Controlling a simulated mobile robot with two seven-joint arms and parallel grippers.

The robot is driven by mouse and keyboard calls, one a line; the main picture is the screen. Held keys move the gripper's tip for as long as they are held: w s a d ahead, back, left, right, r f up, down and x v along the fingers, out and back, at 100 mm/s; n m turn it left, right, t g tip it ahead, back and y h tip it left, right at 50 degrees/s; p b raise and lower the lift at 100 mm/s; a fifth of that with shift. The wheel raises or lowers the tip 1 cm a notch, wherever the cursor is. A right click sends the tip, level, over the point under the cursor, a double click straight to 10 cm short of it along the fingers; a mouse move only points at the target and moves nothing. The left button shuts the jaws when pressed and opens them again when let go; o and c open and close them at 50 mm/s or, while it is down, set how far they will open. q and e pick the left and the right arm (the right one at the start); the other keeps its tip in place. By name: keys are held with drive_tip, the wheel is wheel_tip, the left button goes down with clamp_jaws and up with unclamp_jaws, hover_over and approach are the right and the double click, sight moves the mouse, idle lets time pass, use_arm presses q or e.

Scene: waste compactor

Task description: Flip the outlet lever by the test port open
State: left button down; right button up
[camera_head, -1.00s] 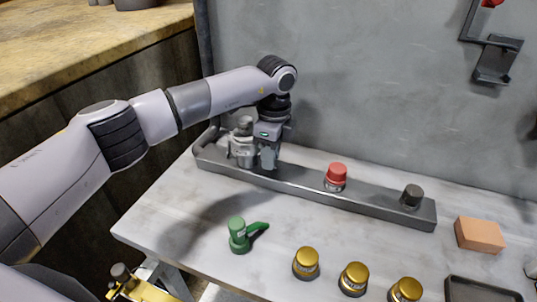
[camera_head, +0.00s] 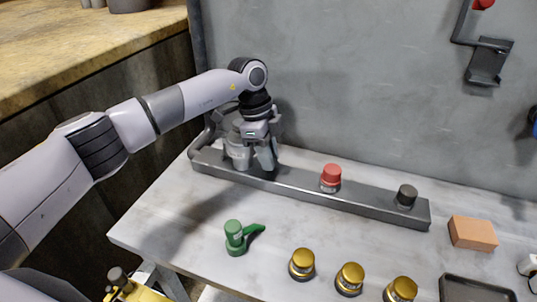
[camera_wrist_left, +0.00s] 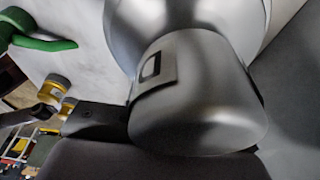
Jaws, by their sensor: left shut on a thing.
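A grey metal fitting (camera_head: 237,150) stands at the left end of a dark grey rail (camera_head: 300,194) on the table. My left gripper (camera_head: 254,163) points down over it, shut on part of it. In the left wrist view a large rounded metal body (camera_wrist_left: 195,95) with a small dark-framed plate fills the middle, close to the gripper. The gripper hides much of the fitting, and I cannot make out the lever's position. Further along the rail are a red-capped port (camera_head: 330,178) and a black-capped port (camera_head: 406,196). My right gripper is not in view.
A green valve with a handle (camera_head: 236,238) stands on the table in front of the rail. Several gold-capped jars (camera_head: 302,264), an orange block (camera_head: 473,233) and a dark tray (camera_head: 478,289) lie to the right. A grey wall rises behind the rail.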

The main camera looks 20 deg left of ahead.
use_arm(q)
drive_tip(key=c, duration=1)
unclamp_jaws()
drive_tip(key=shift+r, duration=0.1)
drive_tip(key=shift+b+v, duration=0.35)
drive_tip(key=shift+v, duration=3.2)
